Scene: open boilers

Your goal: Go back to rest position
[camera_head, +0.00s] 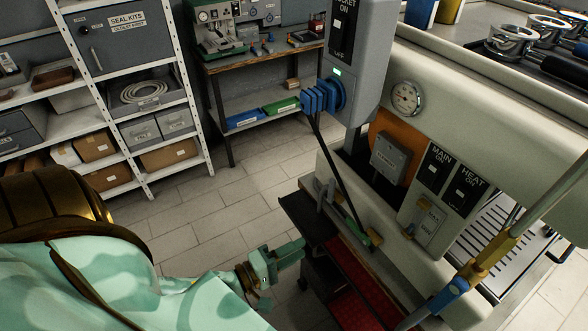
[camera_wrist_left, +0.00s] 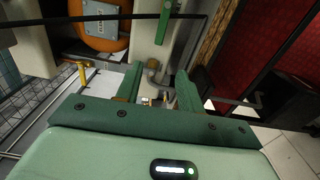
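My left gripper (camera_head: 290,251) is low in the middle of the head view, in front of the machine's lower left side and apart from it. In the left wrist view its two green fingers (camera_wrist_left: 158,92) stand apart with a gap and hold nothing. The espresso machine (camera_head: 480,105) fills the right of the head view, with a pressure gauge (camera_head: 406,97), a MAIN switch (camera_head: 434,168) and a HEAT switch (camera_head: 467,187). A blue plug (camera_head: 323,97) sits at the grey socket box (camera_head: 359,55) above. My right gripper is not in view.
A dark cart (camera_head: 294,207) with a red mat (camera_head: 352,292) stands under the machine's left end, close to my left gripper. A shelf unit (camera_head: 186,88) and a workbench (camera_head: 226,118) stand at the back. The tiled floor (camera_head: 225,207) between them is clear.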

